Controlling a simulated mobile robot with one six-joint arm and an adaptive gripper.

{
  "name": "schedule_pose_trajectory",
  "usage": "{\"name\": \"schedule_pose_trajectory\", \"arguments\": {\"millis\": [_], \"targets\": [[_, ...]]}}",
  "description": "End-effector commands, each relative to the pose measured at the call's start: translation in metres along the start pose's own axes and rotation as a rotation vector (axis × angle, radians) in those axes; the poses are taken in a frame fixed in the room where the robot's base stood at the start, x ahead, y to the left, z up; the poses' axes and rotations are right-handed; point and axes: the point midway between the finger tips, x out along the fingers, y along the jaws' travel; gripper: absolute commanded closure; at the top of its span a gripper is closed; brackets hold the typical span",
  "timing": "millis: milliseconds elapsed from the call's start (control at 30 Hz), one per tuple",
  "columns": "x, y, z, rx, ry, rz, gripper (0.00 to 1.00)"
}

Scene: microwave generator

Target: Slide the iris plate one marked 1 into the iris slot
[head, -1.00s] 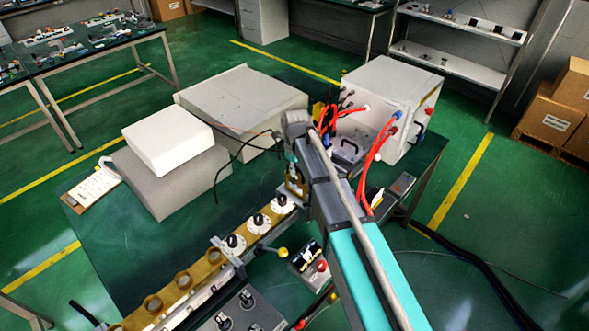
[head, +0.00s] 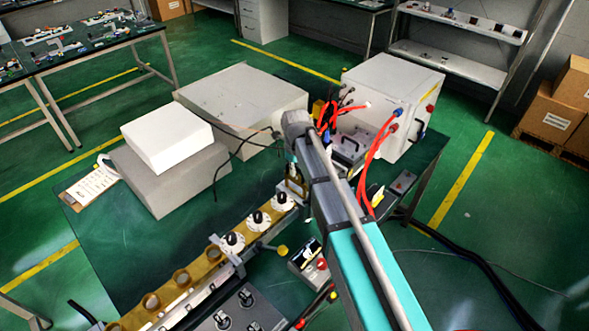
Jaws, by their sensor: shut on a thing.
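My gripper (head: 292,162) points down over the far right end of the brass waveguide line (head: 212,254), and my own wrist and forearm partly cover it. It is shut on a small thin piece, taken as iris plate one; the piece is mostly hidden and its mark is too small to read. A brass frame-like part (head: 297,187) stands at the line's end just below the gripper. The iris slot cannot be made out clearly, and I cannot tell whether the plate touches it.
White dials with black knobs (head: 257,220) line the waveguide. A lever with a yellow knob (head: 281,251) sticks out beside it. A white cabinet (head: 392,105) with red cables stands behind my arm.

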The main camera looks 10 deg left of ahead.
Motion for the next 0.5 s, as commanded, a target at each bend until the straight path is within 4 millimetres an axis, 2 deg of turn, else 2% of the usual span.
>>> {"name": "schedule_pose_trajectory", "arguments": {"millis": [500], "targets": [[0.0077, 0.0003, 0.0002, 0.0, 0.0, 0.0, 1.0]]}}
